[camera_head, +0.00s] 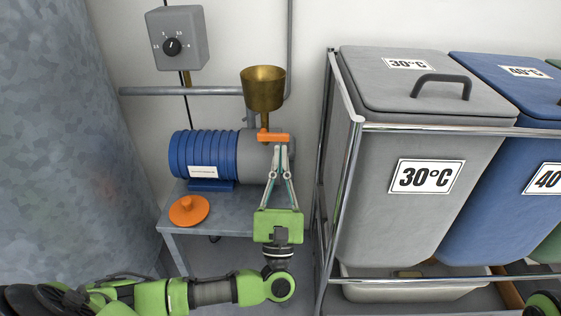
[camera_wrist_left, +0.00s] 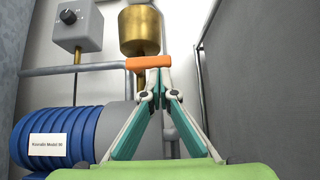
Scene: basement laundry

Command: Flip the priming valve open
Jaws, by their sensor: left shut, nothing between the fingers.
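The priming valve's orange lever (camera_head: 273,137) lies crosswise just below the brass funnel (camera_head: 263,90), above the grey end of the blue pump (camera_head: 204,155). In the left wrist view the orange lever (camera_wrist_left: 149,62) is level, under the brass funnel (camera_wrist_left: 140,32). My left gripper (camera_head: 282,149) is shut and empty, its fingertips pointing up at the lever's near side. In the left wrist view its fingertips (camera_wrist_left: 158,72) overlap the lever's lower edge; I cannot tell whether they touch. The valve body is mostly hidden behind the fingers. My right gripper is not in view.
An orange round cap (camera_head: 189,210) lies on the grey bench (camera_head: 232,222) in front of the pump. A grey dial box (camera_head: 180,38) hangs on the wall. A metal rack (camera_head: 345,215) with grey and blue bins stands close on the right.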

